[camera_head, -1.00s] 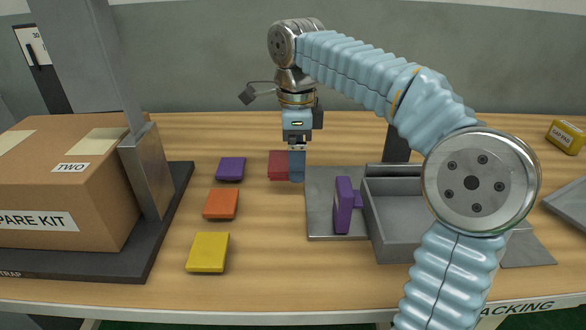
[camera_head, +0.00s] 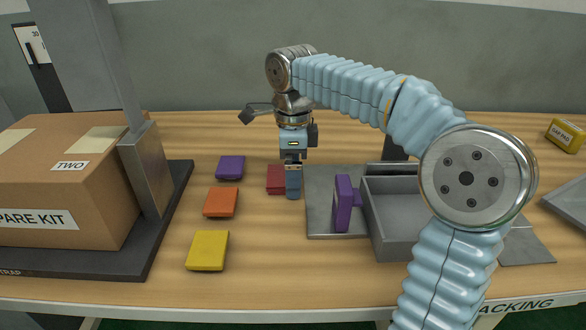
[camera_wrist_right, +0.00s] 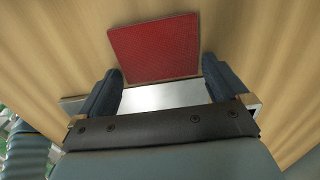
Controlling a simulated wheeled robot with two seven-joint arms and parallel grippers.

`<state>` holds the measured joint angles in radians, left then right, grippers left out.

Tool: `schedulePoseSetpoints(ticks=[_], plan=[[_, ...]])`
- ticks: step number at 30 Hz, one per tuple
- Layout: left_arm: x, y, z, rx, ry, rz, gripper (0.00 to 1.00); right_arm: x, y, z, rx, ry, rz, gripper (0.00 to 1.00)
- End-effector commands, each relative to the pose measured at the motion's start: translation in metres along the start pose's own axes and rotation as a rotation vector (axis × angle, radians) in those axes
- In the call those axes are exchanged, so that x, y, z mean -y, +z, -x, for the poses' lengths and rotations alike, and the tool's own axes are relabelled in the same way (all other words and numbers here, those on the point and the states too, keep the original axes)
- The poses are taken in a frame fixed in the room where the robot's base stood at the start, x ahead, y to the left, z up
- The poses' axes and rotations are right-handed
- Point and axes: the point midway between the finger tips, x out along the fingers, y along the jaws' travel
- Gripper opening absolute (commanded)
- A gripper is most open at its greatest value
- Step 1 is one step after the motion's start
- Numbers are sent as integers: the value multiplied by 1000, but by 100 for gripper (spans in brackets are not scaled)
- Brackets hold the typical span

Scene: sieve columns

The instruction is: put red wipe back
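The red wipe (camera_head: 274,179) is a flat dark red square lying on the wooden table, partly hidden behind my right gripper (camera_head: 293,194) in the head view. In the right wrist view, the red wipe (camera_wrist_right: 153,48) lies flat just beyond the fingertips. The two dark fingers are apart, and nothing is held between them. My left gripper is not in view.
Purple (camera_head: 230,167), orange (camera_head: 221,202) and yellow (camera_head: 208,250) pieces lie in a line to the left. A grey plate (camera_head: 322,180) with an upright purple block (camera_head: 343,204) and a grey open bin (camera_head: 395,235) are to the right. A cardboard box (camera_head: 105,190) stands left.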

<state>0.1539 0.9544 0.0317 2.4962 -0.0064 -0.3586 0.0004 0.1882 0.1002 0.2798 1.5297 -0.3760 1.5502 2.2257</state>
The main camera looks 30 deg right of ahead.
Motion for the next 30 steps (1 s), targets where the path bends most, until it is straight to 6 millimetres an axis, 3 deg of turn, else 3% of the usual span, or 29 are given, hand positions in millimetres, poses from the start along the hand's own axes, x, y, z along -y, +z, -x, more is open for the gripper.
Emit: schedulePoseSetpoints(ticks=[5, 16, 30], plan=[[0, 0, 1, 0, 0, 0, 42, 1, 1, 13, 2, -3, 0, 100], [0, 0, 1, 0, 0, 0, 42, 0, 1, 72, 2, -1, 0, 100], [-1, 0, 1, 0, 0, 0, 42, 0, 0, 78, 0, 0, 0, 100]])
